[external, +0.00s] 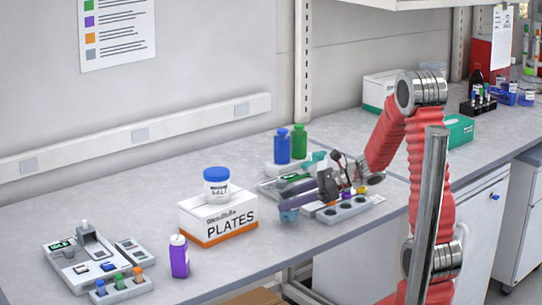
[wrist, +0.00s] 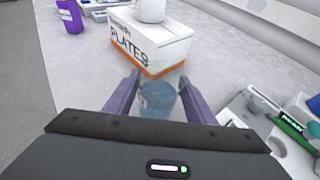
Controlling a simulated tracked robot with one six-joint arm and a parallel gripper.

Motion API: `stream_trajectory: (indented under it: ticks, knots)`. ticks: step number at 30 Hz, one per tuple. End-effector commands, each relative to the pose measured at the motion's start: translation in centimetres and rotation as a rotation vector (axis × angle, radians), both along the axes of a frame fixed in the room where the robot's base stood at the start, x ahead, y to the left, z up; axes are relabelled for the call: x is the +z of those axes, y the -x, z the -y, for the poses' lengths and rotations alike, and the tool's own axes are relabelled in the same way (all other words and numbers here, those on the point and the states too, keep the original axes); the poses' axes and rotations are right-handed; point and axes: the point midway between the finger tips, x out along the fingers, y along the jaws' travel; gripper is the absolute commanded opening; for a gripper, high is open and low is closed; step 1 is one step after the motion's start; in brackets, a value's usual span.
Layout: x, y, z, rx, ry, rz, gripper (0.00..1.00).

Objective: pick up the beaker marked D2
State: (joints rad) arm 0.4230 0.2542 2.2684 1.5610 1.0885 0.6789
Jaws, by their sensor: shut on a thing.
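A small clear bluish beaker (wrist: 157,99) sits between the purple fingers of my gripper (wrist: 155,92) in the wrist view. My gripper is shut on it. In the external view the beaker (external: 289,215) hangs at the tips of my gripper (external: 287,196), to the right of the PLATES box and left of a grey holder. I cannot read any mark on the beaker. Whether its base touches the bench is hard to tell.
The white PLATES box (external: 218,219) stands close by, with a SALT jar (external: 216,186) on top. A grey holder (external: 350,209) with round wells lies right of the gripper. Two bottles, blue (external: 299,142) and green (external: 282,147), stand behind. A purple bottle (external: 179,257) stands front left. The bench's front edge is near.

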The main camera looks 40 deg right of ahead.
Motion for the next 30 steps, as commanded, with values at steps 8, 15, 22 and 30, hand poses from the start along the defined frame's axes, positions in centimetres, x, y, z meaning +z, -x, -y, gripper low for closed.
stream_trajectory:
  ticks: [8, 15, 22, 30]
  knots:
    - [4.7, 0.0, 0.0, 0.000, 0.003, 0.006, 0.22]
    - [7.7, 0.0, 0.0, 0.000, 0.001, 0.004, 0.22]
    - [8.2, 0.0, 0.0, 0.000, -0.001, 0.001, 0.22]
    - [8.1, 0.0, 0.0, 0.000, -0.001, 0.001, 0.22]
